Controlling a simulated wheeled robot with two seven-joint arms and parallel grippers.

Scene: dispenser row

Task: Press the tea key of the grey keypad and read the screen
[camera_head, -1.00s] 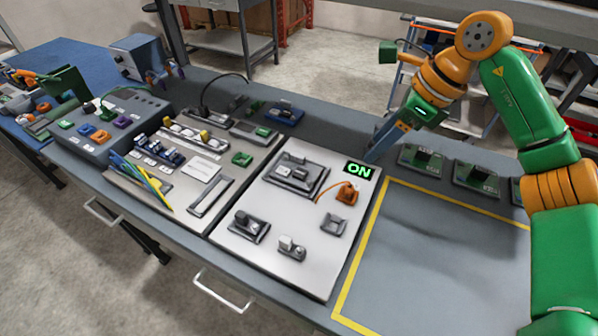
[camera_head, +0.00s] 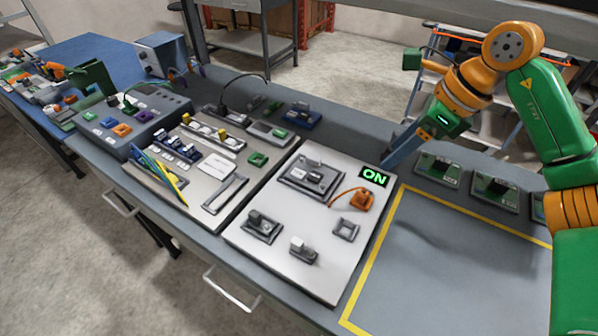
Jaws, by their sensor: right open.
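A grey box with green, orange and purple keys (camera_head: 150,104) stands at the left end of the bench and looks like the grey keypad. Its labels are too small to read, so I cannot tell which key is tea. A black screen (camera_head: 374,177) with green letters reading "ON" sits at the far right corner of the white board. My right gripper (camera_head: 386,165) is open and empty, pointing down beside the screen, far to the right of the grey box. I cannot tell whether it touches anything. My left gripper is out of view.
The white board (camera_head: 325,262) carries switches and an orange part with a cable (camera_head: 361,200). Green modules (camera_head: 437,170) line the back right. The yellow-framed area (camera_head: 450,270) is clear.

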